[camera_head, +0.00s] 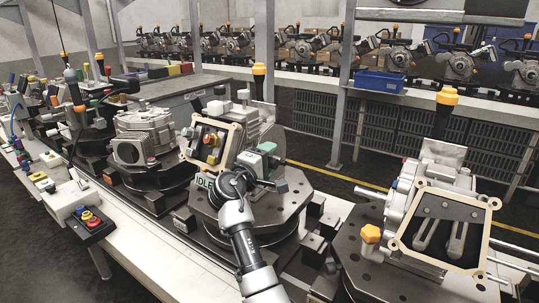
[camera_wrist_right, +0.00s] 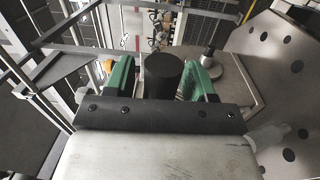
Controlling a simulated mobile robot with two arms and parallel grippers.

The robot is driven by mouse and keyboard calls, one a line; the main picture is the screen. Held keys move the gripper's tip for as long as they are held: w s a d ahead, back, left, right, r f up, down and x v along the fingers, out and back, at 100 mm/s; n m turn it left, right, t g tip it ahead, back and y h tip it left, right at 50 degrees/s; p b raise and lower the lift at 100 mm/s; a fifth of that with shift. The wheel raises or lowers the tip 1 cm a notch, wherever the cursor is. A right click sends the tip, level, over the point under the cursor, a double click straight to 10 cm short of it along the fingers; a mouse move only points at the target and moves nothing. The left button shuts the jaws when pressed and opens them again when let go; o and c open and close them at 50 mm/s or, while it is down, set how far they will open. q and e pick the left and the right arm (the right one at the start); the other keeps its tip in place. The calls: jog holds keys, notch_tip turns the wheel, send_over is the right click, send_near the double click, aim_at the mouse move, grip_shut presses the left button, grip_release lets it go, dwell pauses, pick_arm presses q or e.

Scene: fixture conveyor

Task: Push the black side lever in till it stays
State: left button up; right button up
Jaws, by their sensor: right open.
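My right gripper (camera_head: 273,166) reaches up from the bottom middle of the head view to the side of the middle fixture's housing (camera_head: 243,122). In the right wrist view its two green fingers (camera_wrist_right: 162,78) stand apart. A dark round cylinder (camera_wrist_right: 163,68) shows between them, with narrow gaps on both sides; it looks like the black side lever's end, but I cannot be sure. I cannot tell whether a finger touches it. In the head view my gripper and wrist hide the lever. My left gripper is not in view.
The middle fixture's dark plate (camera_head: 291,205) lies under my gripper; its holed surface is at right in the wrist view (camera_wrist_right: 285,55). Another fixture with a framed housing (camera_head: 408,205) stands to the right. A button box (camera_head: 91,221) sits at left. A blue bin (camera_head: 380,82) is behind.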

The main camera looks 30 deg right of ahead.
jog(key=shift+w+d, duration=0.1)
jog(key=shift+d, duration=0.1)
grip_shut()
jog(key=shift+a+g, duration=0.1)
jog(key=shift+g, duration=0.2)
jog(key=shift+s+a+r+m+g+h, duration=0.2)
jog(key=shift+a+g+h, duration=0.1)
jog(key=shift+g, duration=0.35)
jog(key=shift+s+a+r+m+g+h, duration=0.15)
jog(key=shift+a+m+g+h, duration=0.1)
jog(key=shift+g, duration=0.4)
jog(key=shift+s+a+r+m+g+h+b, duration=0.1)
jog(key=shift+a+r+m+g+h+b, duration=0.25)
jog(key=shift+g, duration=0.6)
jog(key=shift+s+a+r+m+g, duration=0.15)
jog(key=shift+a+g, duration=0.3)
jog(key=shift+g, duration=0.45)
jog(key=shift+w+a+r+m+g+h+b, duration=0.1)
jog(key=shift+a+r+m+g+h+b, duration=0.25)
jog(key=shift+g, duration=0.6)
jog(key=shift+a+f, duration=0.1)
